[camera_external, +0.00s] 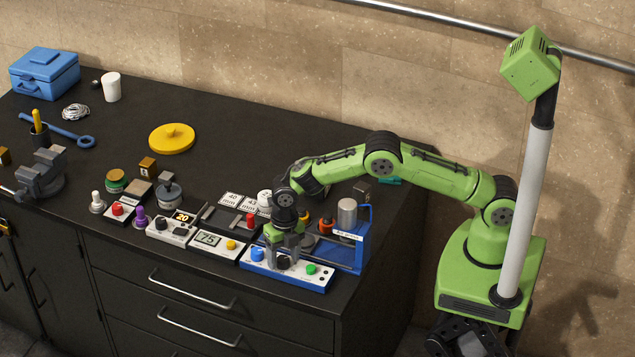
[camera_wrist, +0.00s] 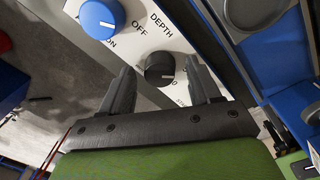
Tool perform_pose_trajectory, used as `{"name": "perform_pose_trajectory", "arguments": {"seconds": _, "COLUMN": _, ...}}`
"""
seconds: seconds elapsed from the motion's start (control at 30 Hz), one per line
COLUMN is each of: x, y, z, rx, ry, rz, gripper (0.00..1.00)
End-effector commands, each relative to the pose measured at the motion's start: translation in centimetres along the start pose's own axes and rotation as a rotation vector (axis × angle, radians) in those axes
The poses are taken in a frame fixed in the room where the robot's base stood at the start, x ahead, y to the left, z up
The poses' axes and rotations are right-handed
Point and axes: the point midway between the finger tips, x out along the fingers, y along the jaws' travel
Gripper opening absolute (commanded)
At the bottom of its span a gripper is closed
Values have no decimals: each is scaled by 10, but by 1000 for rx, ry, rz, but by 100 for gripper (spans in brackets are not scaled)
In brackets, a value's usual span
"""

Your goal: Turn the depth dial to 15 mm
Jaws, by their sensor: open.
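The depth dial (camera_wrist: 160,66) is a dark round knob on a white panel, beside the printed word DEPTH in the wrist view. A white pointer line on it points to the right in that view. Its scale is mostly hidden by my fingers. My gripper (camera_wrist: 160,70) is open, with one finger on each side of the dial; I cannot tell whether they touch it. In the external view my gripper (camera_external: 284,257) reaches down over the white-topped blue press panel (camera_external: 300,277) and mostly hides the dial.
A blue knob (camera_external: 257,254) is left of my gripper and a green button (camera_external: 311,269) is right of it. The blue press frame (camera_external: 359,252) with a grey cylinder (camera_external: 347,212) stands behind to the right.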

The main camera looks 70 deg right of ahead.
Motion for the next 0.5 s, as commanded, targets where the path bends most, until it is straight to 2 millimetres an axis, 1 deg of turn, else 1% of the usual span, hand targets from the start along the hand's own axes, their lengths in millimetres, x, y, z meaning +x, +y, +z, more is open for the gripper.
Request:
{"name": "perform_pose_trajectory", "arguments": {"seconds": 0.13, "x": 0, "y": 0, "z": 0, "rx": 0, "ry": 0, "rz": 0, "gripper": 62}}
{"name": "perform_pose_trajectory", "arguments": {"seconds": 0.17, "x": 0, "y": 0, "z": 0, "rx": 0, "ry": 0, "rz": 0, "gripper": 61}}
{"name": "perform_pose_trajectory", "arguments": {"seconds": 0.5, "x": -1, "y": 0, "z": 0, "rx": 1, "ry": 0, "rz": 0, "gripper": 8}}
